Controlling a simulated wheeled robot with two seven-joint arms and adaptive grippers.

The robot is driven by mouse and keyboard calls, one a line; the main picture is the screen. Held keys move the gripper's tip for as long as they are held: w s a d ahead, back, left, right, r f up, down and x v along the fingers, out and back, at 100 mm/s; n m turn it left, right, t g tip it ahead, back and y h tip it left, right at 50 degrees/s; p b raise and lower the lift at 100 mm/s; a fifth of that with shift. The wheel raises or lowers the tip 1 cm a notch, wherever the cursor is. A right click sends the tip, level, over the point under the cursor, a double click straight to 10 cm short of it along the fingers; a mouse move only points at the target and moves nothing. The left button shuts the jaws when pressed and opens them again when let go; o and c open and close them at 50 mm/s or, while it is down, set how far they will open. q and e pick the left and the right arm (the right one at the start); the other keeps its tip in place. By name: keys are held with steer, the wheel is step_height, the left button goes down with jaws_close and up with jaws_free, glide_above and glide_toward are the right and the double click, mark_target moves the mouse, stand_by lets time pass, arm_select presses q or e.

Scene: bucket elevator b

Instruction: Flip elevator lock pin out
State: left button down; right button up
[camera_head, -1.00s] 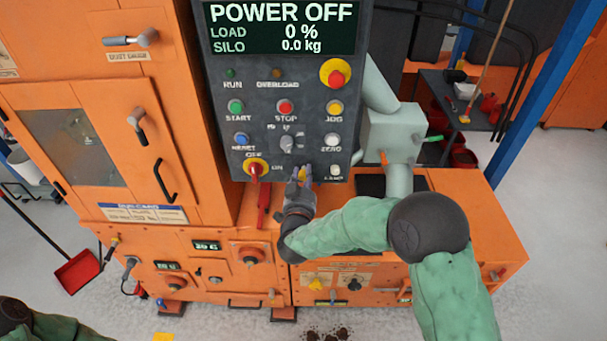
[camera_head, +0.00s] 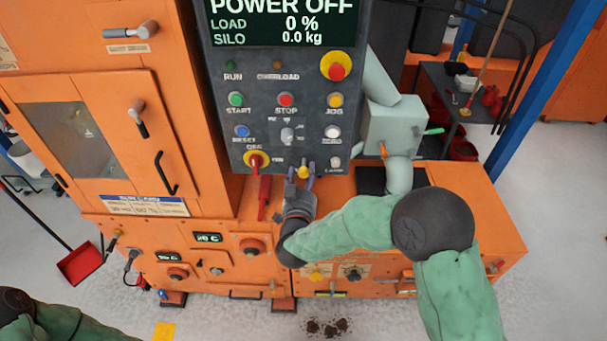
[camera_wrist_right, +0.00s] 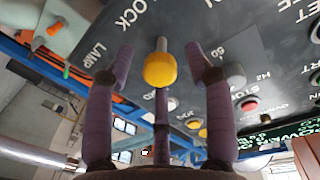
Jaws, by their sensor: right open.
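The lock pin has a yellow knob on a short metal stem, at the lower edge of the dark control panel (camera_head: 318,110). The yellow knob shows in the head view (camera_head: 303,172) and large in the wrist view (camera_wrist_right: 160,68), beside the word LOCK. My right gripper (camera_head: 302,182) is just below the panel's edge. In the wrist view, its purple fingers (camera_wrist_right: 160,75) stand apart on both sides of the knob, with visible gaps; a third finger is below it. My left arm shows at the lower left corner, but its gripper is out of view.
The panel display (camera_head: 282,22) reads POWER OFF. A red-handled switch (camera_head: 256,162) on a yellow disc is left of the knob. A lamp switch (camera_head: 335,163) is to the right. An orange machine body (camera_head: 455,220) lies below and behind my right arm.

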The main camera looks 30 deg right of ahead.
steer(key=v, duration=1.1)
steer(key=shift+s+a, duration=0.1)
steer(key=w+a+f+n+g+y, duration=0.25)
steer(key=a+f+y, duration=0.2)
steer(key=f, duration=0.55)
steer(key=w+a+f+n+g+y, duration=0.1)
steer(key=a+f+n+g+y, duration=0.3)
steer(key=f, duration=0.6)
steer(key=s+a+f+g+y, duration=0.3)
steer(key=s+f+g, duration=0.1)
steer(key=s+f, duration=0.4)
steer(key=s+a+f+g+y, duration=0.3)
steer(key=s+f+g, duration=0.1)
steer(key=s+f, duration=0.4)
steer(key=shift+s+a+f, duration=0.2)
steer(key=shift+s+f, duration=0.15)
steer(key=shift+f, duration=0.2)
